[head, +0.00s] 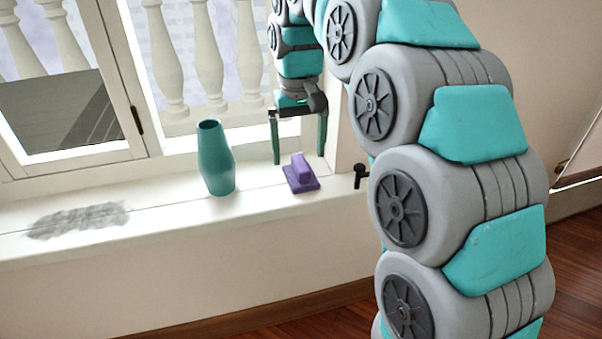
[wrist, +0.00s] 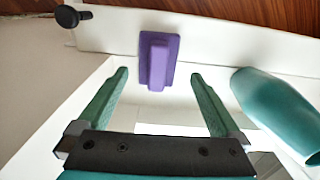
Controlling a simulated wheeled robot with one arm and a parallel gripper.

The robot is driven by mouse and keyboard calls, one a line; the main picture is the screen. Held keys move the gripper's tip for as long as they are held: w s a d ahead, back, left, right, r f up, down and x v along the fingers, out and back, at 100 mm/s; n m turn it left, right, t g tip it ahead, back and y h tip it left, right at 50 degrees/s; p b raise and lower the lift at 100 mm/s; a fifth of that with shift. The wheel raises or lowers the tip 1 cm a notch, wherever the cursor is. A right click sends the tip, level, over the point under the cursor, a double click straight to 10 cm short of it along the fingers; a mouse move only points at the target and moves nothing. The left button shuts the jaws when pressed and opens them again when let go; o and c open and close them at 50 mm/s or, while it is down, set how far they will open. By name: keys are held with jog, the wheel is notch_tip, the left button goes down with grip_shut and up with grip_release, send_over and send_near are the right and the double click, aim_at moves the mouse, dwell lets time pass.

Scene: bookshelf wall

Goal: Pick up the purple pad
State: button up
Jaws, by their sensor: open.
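The purple pad (head: 300,174), a flat plate with a raised block on top, sits on the white window sill. It also shows in the wrist view (wrist: 158,60), beyond the fingertips and between their lines. My gripper (head: 299,160) is open and empty, with its fingers pointing down above the sill. In the wrist view my gripper (wrist: 158,73) has a finger to each side of the pad's line, apart from it. In the head view the pad shows just below and between the fingertips. I cannot tell the exact gap.
A teal vase (head: 215,158) stands on the sill left of the pad; it is close to one finger in the wrist view (wrist: 275,110). A black handle (head: 361,177) is to the right. A grey patch (head: 80,219) marks the sill (head: 160,222) at left.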

aim_at(301, 163)
jog(key=shift+s+d+f, duration=0.1)
jog(key=shift+d+f, duration=0.05)
jog(key=shift+f, duration=1)
jog(key=shift+d+f, duration=0.1)
jog(key=shift+f, duration=1)
jog(key=c, duration=1.3)
jog(key=shift+o, duration=0.2)
jog(key=shift+r, duration=0.15)
jog(key=shift+r, duration=1.75)
jog(key=shift+s+a, duration=0.15)
jog(key=shift+s, duration=0.95)
jog(key=s+a+r, duration=0.1)
jog(key=s, duration=1.2)
jog(key=shift+s+a+r+b, duration=0.15)
jog(key=shift+s+b, duration=0.15)
jog(key=shift+s, duration=0.1)
